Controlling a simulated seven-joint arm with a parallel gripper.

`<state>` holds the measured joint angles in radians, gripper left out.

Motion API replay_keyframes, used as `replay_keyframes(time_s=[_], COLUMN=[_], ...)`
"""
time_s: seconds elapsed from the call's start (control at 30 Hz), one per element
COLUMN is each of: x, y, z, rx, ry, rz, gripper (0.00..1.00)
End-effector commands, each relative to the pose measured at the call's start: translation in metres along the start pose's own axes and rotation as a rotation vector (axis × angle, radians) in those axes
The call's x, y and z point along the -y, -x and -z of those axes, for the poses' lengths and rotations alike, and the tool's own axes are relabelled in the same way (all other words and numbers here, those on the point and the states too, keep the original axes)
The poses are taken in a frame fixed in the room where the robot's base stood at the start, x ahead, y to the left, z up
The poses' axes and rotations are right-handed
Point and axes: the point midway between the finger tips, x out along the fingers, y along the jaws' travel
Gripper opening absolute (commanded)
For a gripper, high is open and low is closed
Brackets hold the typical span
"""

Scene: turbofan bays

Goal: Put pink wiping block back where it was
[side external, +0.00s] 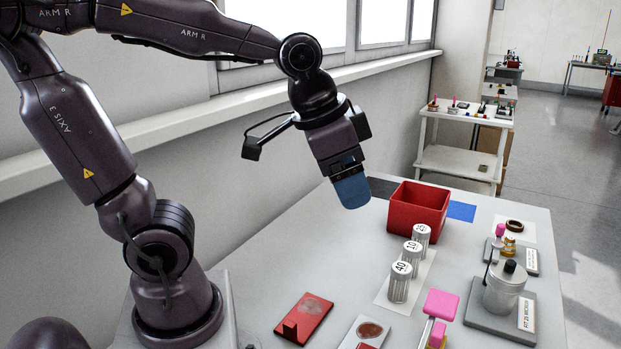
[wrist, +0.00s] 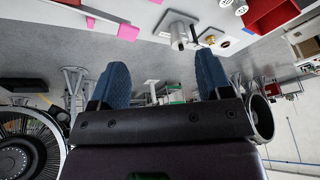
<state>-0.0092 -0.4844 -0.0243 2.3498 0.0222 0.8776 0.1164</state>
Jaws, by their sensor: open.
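A pink block (side external: 440,304) shows near the front edge of the table in the side external view, above a pale upright piece; I cannot tell whether it rests on it. A pink block also shows at the upper left of the wrist view (wrist: 128,32). My gripper (side external: 351,190) has blue fingers and hangs high above the table, left of the red bin and well away from the pink block. In the wrist view its two blue fingers (wrist: 161,68) are spread apart with nothing between them. The lower part of the pink block's stand is cut off by the frame.
A red bin (side external: 418,207) stands at the back beside a blue mat (side external: 461,211). Several numbered metal cylinders (side external: 399,282) stand in a row. A lidded metal pot (side external: 503,288) is on the right. A red plate (side external: 303,318) and a stained pale plate (side external: 368,331) lie in front.

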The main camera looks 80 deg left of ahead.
Motion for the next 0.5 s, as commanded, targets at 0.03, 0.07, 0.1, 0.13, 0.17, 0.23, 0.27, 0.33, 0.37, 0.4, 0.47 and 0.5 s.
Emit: replay_keyframes(time_s=[0.03,0.07,0.1,0.13,0.17,0.23,0.27,0.33,0.37,0.4,0.47,0.5], x=[-0.001,-0.002,-0.003,-0.003,-0.004,-0.005,-0.005,-0.006,-0.006,-0.006,-0.006,-0.006], y=[0.009,0.011,0.015,0.016,0.017,0.019,0.020,0.020,0.020,0.020,0.020,0.020], z=[-0.013,-0.019,-0.026,-0.031,-0.035,-0.041,-0.043,-0.045,-0.046,-0.046,-0.046,-0.046], rx=[-0.031,-0.043,-0.057,-0.066,-0.074,-0.087,-0.090,-0.094,-0.094,-0.094,-0.093,-0.093], ry=[0.037,0.058,0.082,0.098,0.110,0.134,0.140,0.148,0.150,0.151,0.150,0.150], rz=[-0.001,-0.003,-0.006,-0.008,-0.010,-0.014,-0.015,-0.017,-0.017,-0.017,-0.017,-0.017], gripper=[0.72,0.72,0.72,0.72,0.72,0.72,0.72,0.72,0.72,0.72,0.72,0.72])
